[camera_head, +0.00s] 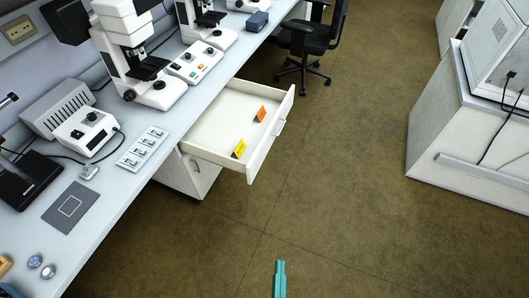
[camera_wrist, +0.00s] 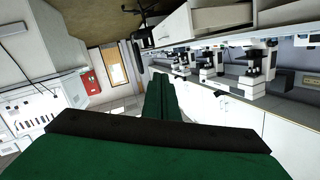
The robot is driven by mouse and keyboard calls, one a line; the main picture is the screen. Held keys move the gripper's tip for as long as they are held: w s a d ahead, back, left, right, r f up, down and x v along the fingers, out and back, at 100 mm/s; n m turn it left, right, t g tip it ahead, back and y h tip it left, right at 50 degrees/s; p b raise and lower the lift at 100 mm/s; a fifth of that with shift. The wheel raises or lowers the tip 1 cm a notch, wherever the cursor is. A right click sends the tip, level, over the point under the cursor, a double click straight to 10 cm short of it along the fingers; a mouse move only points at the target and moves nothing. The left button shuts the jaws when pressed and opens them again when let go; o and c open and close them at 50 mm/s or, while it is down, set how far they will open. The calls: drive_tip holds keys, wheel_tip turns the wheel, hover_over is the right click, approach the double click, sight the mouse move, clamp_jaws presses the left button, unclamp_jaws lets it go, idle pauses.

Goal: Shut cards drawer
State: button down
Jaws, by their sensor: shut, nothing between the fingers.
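The white cards drawer (camera_head: 216,128) is pulled well out from under the bench, over the floor. It holds an orange card (camera_head: 261,114) and a yellow card (camera_head: 239,149). Its front panel (camera_head: 270,138) has a handle (camera_head: 280,127) on the outer face. My gripper (camera_head: 280,265) shows as a teal tip at the bottom of the head view, over the floor, apart from and nearer than the drawer. In the wrist view my green fingers (camera_wrist: 161,98) are closed together with nothing between them.
The bench (camera_head: 95,215) runs along the left with a microscope (camera_head: 135,55), a control box (camera_head: 86,133) and a switch panel (camera_head: 143,148) on it. A black chair (camera_head: 306,40) stands beyond the drawer. A white cabinet (camera_head: 465,140) is at right. The floor (camera_head: 345,170) between is clear.

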drive_tip(key=w+f+m+t, duration=0.1)
drive_tip(key=w+f+m, duration=0.3)
drive_tip(key=w, duration=0.6)
drive_tip(key=w+f+m, duration=0.3)
drive_tip(key=w+m, duration=0.1)
drive_tip(key=w, duration=0.7)
drive_tip(key=w+a+m, duration=0.3)
drive_tip(key=w+a, duration=0.1)
drive_tip(key=w, duration=0.9)
drive_tip(key=w+a+m+h, duration=0.1)
drive_tip(key=w+a+m, duration=0.2)
drive_tip(key=w, duration=1.1)
drive_tip(key=shift+w+a+f+m+t, duration=0.2)
drive_tip(key=shift+a+f+m+t, duration=0.15)
drive_tip(key=shift+a, duration=0.8)
drive_tip(key=shift+w, duration=0.1)
